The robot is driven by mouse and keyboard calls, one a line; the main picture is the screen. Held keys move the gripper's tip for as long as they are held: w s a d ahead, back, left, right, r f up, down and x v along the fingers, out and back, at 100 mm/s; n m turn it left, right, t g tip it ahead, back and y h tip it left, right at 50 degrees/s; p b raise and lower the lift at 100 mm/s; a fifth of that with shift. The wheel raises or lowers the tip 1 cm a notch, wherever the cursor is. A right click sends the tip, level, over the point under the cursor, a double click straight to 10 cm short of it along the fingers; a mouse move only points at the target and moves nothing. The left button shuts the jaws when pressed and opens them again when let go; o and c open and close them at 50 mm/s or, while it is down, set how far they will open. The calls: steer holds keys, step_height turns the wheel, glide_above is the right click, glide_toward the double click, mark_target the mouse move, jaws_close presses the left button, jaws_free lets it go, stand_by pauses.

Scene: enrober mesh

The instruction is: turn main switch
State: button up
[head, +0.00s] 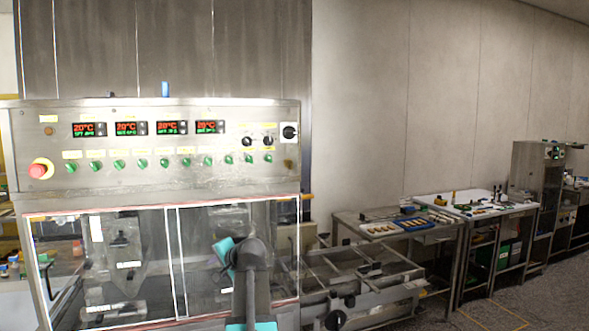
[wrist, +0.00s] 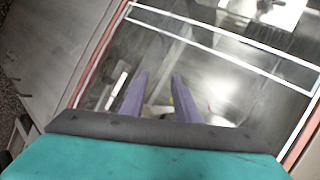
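The control panel (head: 200,180) is a steel face at the upper left in the head view. A black rotary knob on a white plate (head: 289,132), which looks like the main switch, sits at the panel's upper right end. Its exact setting is too small to tell. In the wrist view my gripper (wrist: 158,97) shows two purple fingers, apart with nothing between them, in front of the clear guard (wrist: 215,75). In the head view my arm is well below the switch, in front of the guard; the fingertips are hidden there. The switch is not in the wrist view.
A red emergency stop (head: 38,171) is at the panel's left end. Several green knobs (head: 164,162) run below the temperature displays (head: 131,128). Two smaller black knobs (head: 257,141) are just left of the switch. Steel tables (head: 400,222) with trays stand to the right.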

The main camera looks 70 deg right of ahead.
steer(key=s+d+r+m+h, duration=0.1)
steer(key=s+d+r, duration=0.25)
steer(key=r, duration=0.25)
steer(key=s+d+r+m+h, duration=0.1)
steer(key=s+d+r, duration=0.1)
steer(key=s+r, duration=0.35)
steer(key=m+t+h+p, duration=0.1)
steer(key=m+h+p, duration=0.1)
steer(key=m+h, duration=0.4)
glide_toward(292, 133)
steer(key=shift+n+h, duration=0.4)
steer(key=shift+n, duration=0.2)
steer(key=v, duration=0.5)
steer(key=shift+a+f, duration=0.2)
steer(key=shift+a, duration=0.1)
steer(key=shift+d, duration=0.1)
steer(key=p+x, duration=0.4)
steer(key=x, duration=0.9)
steer(key=shift+w+d, duration=0.25)
